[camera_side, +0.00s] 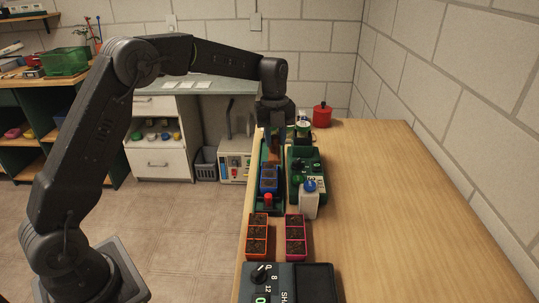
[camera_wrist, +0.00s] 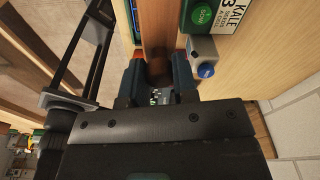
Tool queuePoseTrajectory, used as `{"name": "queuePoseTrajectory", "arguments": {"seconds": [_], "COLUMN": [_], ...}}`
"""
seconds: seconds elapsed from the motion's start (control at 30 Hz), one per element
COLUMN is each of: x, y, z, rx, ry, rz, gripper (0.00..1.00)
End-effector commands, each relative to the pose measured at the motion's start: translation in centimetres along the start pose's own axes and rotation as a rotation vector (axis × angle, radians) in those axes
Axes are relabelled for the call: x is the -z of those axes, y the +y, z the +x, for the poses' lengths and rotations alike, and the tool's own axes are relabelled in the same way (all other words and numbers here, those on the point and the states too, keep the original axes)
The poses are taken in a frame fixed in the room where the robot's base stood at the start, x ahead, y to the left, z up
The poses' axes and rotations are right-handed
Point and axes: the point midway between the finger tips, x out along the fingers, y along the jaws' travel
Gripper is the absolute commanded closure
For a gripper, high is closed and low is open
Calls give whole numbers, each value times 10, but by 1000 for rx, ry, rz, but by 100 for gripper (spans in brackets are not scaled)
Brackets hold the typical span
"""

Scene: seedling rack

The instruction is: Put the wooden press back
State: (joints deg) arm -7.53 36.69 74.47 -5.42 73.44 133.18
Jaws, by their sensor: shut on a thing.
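My gripper (camera_side: 276,128) points down over the far end of a long green tray or rack (camera_side: 259,203) along the table's left side. Its jaws are shut on the wooden press (camera_side: 275,146), a reddish-brown piece showing just below the fingers. In the wrist view, the press (camera_wrist: 157,40) shows as a brown block between the two dark fingers of my gripper (camera_wrist: 158,80). A blue seedling cell tray (camera_side: 269,178) sits in the green rack, nearer the camera than the press. I cannot tell whether the press touches anything below; its lower end is hidden.
Right of the rack stand a green seed unit (camera_side: 306,163) and a white bottle (camera_side: 309,207) with a blue cap. Orange (camera_side: 257,236) and pink (camera_side: 295,235) cell trays and a grey dial device (camera_side: 285,283) lie nearer. A red pot (camera_side: 322,115) stands behind. The table's right side is clear.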

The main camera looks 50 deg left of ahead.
Motion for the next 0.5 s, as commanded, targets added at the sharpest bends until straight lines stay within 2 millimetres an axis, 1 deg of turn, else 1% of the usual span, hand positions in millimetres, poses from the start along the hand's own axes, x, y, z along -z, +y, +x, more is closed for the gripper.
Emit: {"name": "queuePoseTrajectory", "arguments": {"seconds": [0.03, 0.07, 0.17, 0.2, 0.27, 0.3, 0.4, 0.5], "x": [14, 23, 60, 76, 100, 115, 151, 180], "y": [-10, -16, -37, -45, -56, -63, -76, -84], "z": [1, 2, 7, 9, 12, 14, 18, 21], "rx": [0, 0, -1, -1, 0, 1, 1, 1], "ry": [0, -1, -2, -2, -2, -2, -1, 0], "rz": [8, 10, 13, 14, 15, 15, 12, 10], "gripper": [92, 92, 92, 92, 92, 92, 92, 92]}}
